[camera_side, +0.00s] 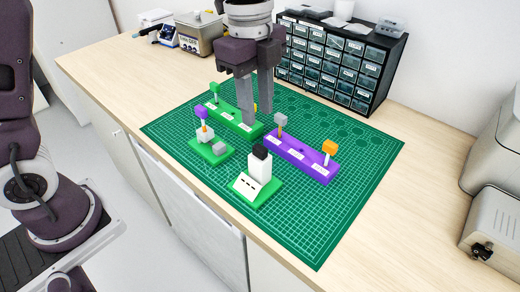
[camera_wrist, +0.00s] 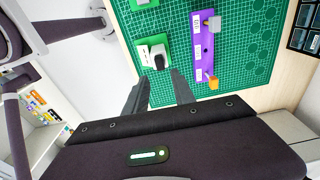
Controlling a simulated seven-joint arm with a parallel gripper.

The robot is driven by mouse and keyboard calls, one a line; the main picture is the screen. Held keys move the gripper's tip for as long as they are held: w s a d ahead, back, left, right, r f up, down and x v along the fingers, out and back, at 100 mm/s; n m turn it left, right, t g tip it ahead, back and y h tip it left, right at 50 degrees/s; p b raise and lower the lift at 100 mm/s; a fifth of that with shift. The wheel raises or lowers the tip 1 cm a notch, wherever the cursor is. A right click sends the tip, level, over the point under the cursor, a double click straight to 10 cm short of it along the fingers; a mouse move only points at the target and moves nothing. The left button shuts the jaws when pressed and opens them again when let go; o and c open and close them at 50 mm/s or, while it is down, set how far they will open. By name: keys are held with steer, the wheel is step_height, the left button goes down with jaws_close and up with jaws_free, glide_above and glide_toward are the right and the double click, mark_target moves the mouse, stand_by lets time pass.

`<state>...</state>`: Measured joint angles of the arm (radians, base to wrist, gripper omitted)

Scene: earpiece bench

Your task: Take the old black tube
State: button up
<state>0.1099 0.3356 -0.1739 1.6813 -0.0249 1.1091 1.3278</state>
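A black-topped piece (camera_side: 260,152) stands upright in a white block (camera_side: 260,170) on a small green base (camera_side: 263,192) near the front of the mat. In the wrist view the black top (camera_wrist: 158,61) shows just beyond my fingertips, with the white block (camera_wrist: 145,54) beside it. My gripper (camera_side: 256,117) points down over the mat with its two fingers apart and nothing between them. In the wrist view my gripper (camera_wrist: 160,75) is also open, apart from the black top. The lower part of the black piece is hidden in the block.
A purple rack (camera_side: 302,158) holds a grey-topped (camera_side: 281,118) and an orange-topped tube (camera_side: 330,147). A green rack (camera_side: 235,122) stands behind, and a small green base (camera_side: 205,150) with a purple-topped piece is at left. The mat's front right (camera_side: 325,225) is clear. A drawer cabinet (camera_side: 335,60) stands behind.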

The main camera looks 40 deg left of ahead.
mark_target(260, 148)
steer(key=f, duration=0.8)
steer(key=shift+d+f, duration=0.3)
steer(key=shift+f, duration=0.05)
jaws_close()
steer(key=shift+r, duration=0.1)
steer(key=shift+r, duration=1.45)
steer(key=shift+r, duration=2.5)
